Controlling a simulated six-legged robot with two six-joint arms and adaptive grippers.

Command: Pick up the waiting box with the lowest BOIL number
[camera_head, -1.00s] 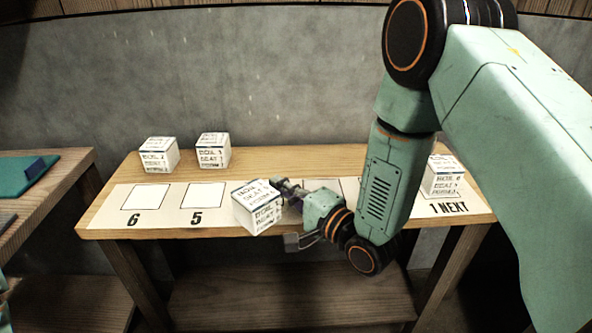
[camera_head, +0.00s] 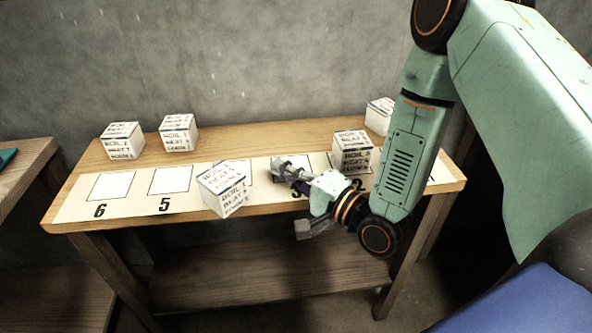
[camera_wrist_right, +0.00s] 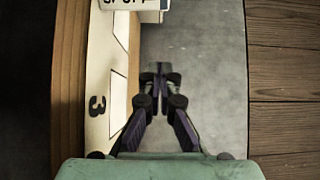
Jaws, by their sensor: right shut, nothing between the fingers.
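Two white lettered boxes stand at the table's back left: the left one (camera_head: 122,142) seems to read BOIL 2, the other (camera_head: 178,134) seems to read BOIL 1. A third box (camera_head: 222,190) sits turned at the front edge by the fourth square, its digits unclear. Another box (camera_head: 352,155), seemingly BOIL 3, stands right of my right gripper, and one more (camera_head: 378,116) is partly hidden behind my arm. My right gripper (camera_head: 279,166) is shut and empty, right of the turned box and apart from it. Its closed fingers show in the right wrist view (camera_wrist_right: 160,72). My left gripper is out of view.
The wooden table (camera_head: 260,133) carries a pale strip (camera_head: 135,205) of numbered squares; squares 6 and 5 are empty. A lower shelf (camera_head: 260,270) lies beneath. Another wooden table (camera_head: 22,175) stands at the left. A grey wall is behind.

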